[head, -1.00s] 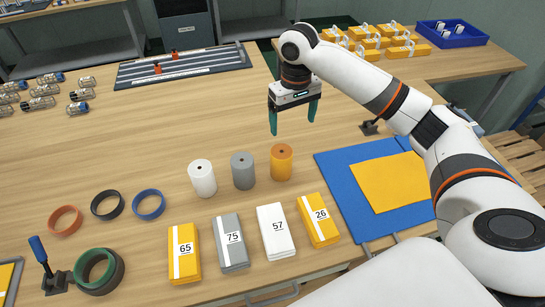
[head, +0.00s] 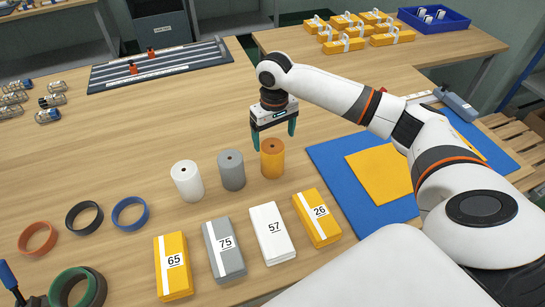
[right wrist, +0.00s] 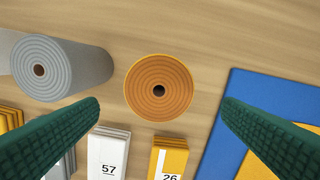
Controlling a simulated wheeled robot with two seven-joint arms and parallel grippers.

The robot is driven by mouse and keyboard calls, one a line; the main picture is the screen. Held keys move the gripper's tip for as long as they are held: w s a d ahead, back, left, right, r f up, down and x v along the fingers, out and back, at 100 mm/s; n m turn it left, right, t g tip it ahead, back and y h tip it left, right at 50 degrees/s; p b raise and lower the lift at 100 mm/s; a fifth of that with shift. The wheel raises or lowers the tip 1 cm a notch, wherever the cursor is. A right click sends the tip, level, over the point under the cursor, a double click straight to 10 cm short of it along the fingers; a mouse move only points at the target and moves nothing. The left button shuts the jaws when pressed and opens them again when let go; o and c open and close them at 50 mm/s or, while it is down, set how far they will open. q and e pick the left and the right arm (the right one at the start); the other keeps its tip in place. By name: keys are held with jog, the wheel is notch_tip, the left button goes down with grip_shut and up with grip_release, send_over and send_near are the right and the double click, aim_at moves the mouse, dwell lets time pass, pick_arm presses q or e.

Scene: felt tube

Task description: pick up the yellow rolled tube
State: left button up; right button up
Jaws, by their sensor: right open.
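The yellow rolled tube (head: 272,159) stands upright on the table, at the right end of a row of three rolls. In the right wrist view its round top with a dark centre hole (right wrist: 159,91) lies between the two fingers. My right gripper (head: 274,143) is open and empty, with its green fingers pointing down. In the head view it is over and just behind the yellow tube. In the right wrist view the fingers (right wrist: 160,108) are spread wide on both sides, apart from the tube. My left gripper is out of view.
A grey roll (head: 231,171) stands close left of the yellow one, then a white roll (head: 187,181). Numbered packs (head: 270,233) lie in front. A blue mat with a yellow sheet (head: 330,165) lies to the right.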

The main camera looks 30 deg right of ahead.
aim_at(273, 146)
jog(key=shift+w+f, duration=0.2)
jog(key=shift+f, duration=0.45)
jog(key=shift+w+f+p, duration=0.15)
jog(key=shift+f+p, duration=0.55)
jog(key=shift+f, duration=1.55)
